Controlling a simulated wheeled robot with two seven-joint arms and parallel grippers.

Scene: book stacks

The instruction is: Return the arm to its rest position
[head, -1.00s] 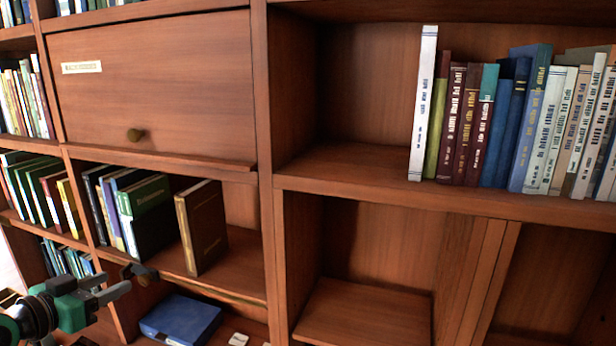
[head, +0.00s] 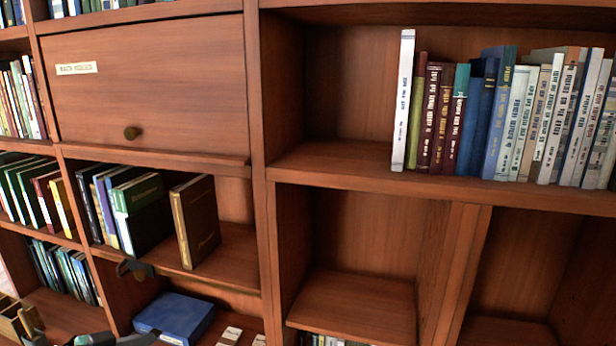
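Only a small part of my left gripper (head: 115,340) shows, at the bottom edge of the head view, left of centre. Grey-green pieces of it are cut off by the frame, below and in front of the blue box on the low shelf. Its fingers cannot be made out well enough to tell open from shut, and I see no object held in it. My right gripper and arm are not in view.
A wooden bookcase (head: 262,165) fills the view. A row of books (head: 470,115) stands upper right, and a brown book (head: 195,222) stands mid-left. A blue box (head: 175,316) lies low left. The compartment (head: 355,305) right of centre is empty.

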